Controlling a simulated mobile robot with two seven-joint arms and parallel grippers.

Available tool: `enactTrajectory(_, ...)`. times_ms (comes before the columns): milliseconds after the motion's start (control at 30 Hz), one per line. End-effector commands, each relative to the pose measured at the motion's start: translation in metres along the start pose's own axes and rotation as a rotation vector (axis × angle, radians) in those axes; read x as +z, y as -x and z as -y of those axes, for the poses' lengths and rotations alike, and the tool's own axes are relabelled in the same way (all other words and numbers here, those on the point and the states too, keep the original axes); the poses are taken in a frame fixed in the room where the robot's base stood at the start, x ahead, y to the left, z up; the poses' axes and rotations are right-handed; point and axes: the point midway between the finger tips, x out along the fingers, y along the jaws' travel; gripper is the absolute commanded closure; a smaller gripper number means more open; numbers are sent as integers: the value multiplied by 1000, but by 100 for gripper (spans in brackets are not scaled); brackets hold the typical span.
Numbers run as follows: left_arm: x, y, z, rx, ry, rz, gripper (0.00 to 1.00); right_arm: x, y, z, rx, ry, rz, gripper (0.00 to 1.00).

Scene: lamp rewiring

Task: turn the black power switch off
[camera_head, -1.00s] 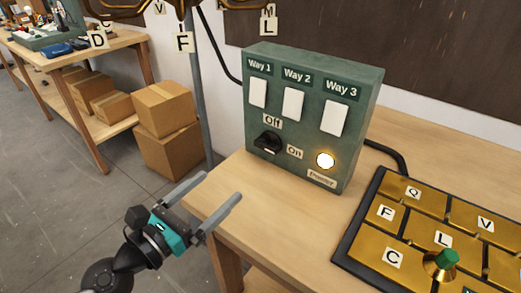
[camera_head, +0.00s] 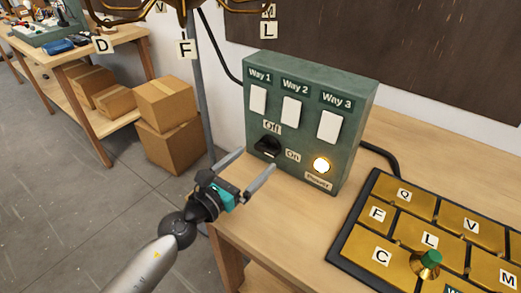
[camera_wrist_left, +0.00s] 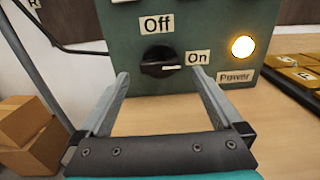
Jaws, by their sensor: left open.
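The black power switch (camera_head: 267,146) is a rotary knob low on the front of the green control box (camera_head: 345,156). In the left wrist view the black knob (camera_wrist_left: 160,62) has a white mark pointing right, at the "On" label (camera_wrist_left: 199,58); the "Off" label (camera_wrist_left: 157,25) is above it. The round power light (camera_head: 321,165) glows. My left gripper (camera_head: 257,166) is open and empty, in front of and slightly below the knob, apart from it. In the left wrist view its fingers (camera_wrist_left: 164,74) point at the box, one to each side of the knob.
The box stands on a wooden table (camera_head: 285,240) and has white switches labelled Way 1 to Way 3. A tray of brass lettered plates (camera_head: 375,257) lies at the right. A metal pole (camera_head: 204,115) stands left of the box. Cardboard boxes (camera_head: 168,120) are behind.

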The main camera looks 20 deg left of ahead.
Motion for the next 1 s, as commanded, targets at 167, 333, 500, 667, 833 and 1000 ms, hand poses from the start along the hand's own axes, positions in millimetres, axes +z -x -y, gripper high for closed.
enactTrajectory(167,1,-24,0,0,1,2,0,-3,2,-4,5,0,-6,100)
enactTrajectory(333,0,-36,0,-1,1,0,0,-4,3,-8,10,-2,-7,100)
enactTrajectory(500,0,-39,1,-1,1,0,0,-4,3,-10,13,-4,-7,100)
enactTrajectory(667,0,-39,1,-1,1,0,0,-4,3,-10,13,-4,-8,100)
enactTrajectory(833,0,-39,1,-1,1,0,15,-4,3,-10,13,-4,-8,100)
enactTrajectory(1000,0,-39,0,-1,1,0,34,-4,3,-10,13,-3,-8,100)
